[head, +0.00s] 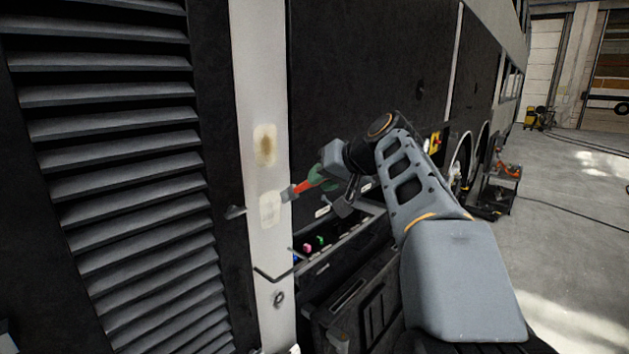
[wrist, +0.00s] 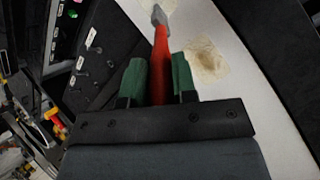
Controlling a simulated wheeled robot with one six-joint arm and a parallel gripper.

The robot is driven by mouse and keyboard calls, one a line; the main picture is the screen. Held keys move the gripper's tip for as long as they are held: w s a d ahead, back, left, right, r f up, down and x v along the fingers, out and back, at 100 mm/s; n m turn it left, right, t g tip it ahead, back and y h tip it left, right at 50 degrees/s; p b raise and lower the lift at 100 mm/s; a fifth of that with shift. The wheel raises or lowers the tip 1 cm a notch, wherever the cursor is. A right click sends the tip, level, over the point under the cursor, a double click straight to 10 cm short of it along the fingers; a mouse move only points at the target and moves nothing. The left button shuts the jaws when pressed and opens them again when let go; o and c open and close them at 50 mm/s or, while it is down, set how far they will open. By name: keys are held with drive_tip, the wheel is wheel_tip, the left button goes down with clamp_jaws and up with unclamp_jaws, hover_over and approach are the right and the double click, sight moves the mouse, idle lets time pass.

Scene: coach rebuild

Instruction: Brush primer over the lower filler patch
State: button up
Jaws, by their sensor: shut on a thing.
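My gripper (head: 322,176) is shut on a brush (head: 301,189) with a red handle, held between green finger pads. The brush's grey tip is at the right edge of the lower filler patch (head: 270,210), a pale cream patch on the white pillar (head: 262,100). Whether the tip touches it I cannot tell. The upper filler patch (head: 265,145) has a brown centre. In the wrist view, the brush (wrist: 160,60) points up to a pale patch (wrist: 150,4) cut off at the top edge, and the brown-stained patch (wrist: 206,62) lies to its right.
A louvred grille (head: 110,120) is left of the pillar. An open drawer (head: 345,236) with small coloured items sits below my gripper, beside the pillar. A cart (head: 502,180) stands on the floor at right.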

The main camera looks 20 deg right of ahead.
drive_tip(key=shift+s+d, duration=0.1)
drive_tip(key=shift+s, duration=0.15)
drive_tip(key=s, duration=0.1)
drive_tip(key=s+d+b, duration=0.1)
drive_tip(key=shift+s+d, duration=0.1)
drive_tip(key=shift+s, duration=0.2)
idle(0.3)
idle(0.6)
